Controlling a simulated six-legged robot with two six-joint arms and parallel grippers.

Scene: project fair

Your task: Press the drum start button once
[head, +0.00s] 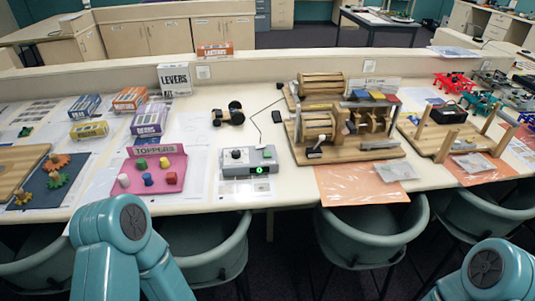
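A grey control box (250,172) sits near the table's front edge, in the middle of the head view. A wooden machine with drums (317,127) stands to the right of the box. No label naming the drum start button is readable. My left and right arms show only as teal links at the bottom; neither gripper is in view, and nothing of mine covers the box.
A pink tray (150,186) with coloured pegs lies left of the box. A small wheeled wooden model (228,114) and a black block (278,117) are behind it; a thin cable runs near them. Teal chairs (371,235) stand at the table's front edge.

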